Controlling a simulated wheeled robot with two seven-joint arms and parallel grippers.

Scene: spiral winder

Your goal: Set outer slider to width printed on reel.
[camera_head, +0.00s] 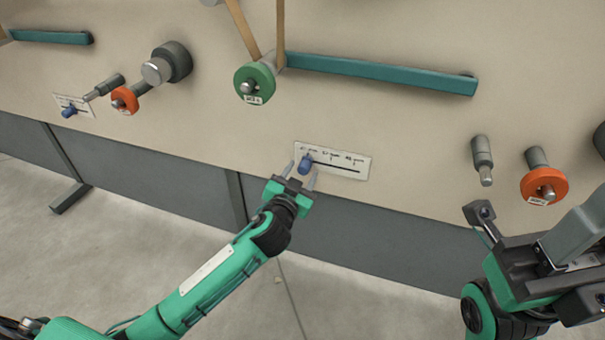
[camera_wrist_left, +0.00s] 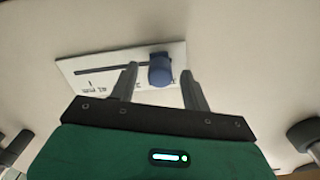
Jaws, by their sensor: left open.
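The blue slider knob (camera_head: 306,162) sits at the left end of the dark slot on a white scale plate (camera_head: 345,165) on the panel. The print on the plate is too small to read surely. My left gripper (camera_head: 301,170) is open, its fingers on either side of the knob. In the left wrist view, the knob (camera_wrist_left: 160,69) stands between the two fingers, with small gaps. A green reel (camera_head: 246,84) with a white label (camera_head: 254,99) is above; its label is unreadable. My right gripper (camera_head: 520,245) is at the lower right, its jaws unclear.
A second blue knob (camera_head: 69,112) sits on another white plate at the far left. Orange reels (camera_head: 125,100) and (camera_head: 544,186) and grey spindles stick out from the panel. A teal bar (camera_head: 380,72) lies above the scale plate. The panel around the plate is clear.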

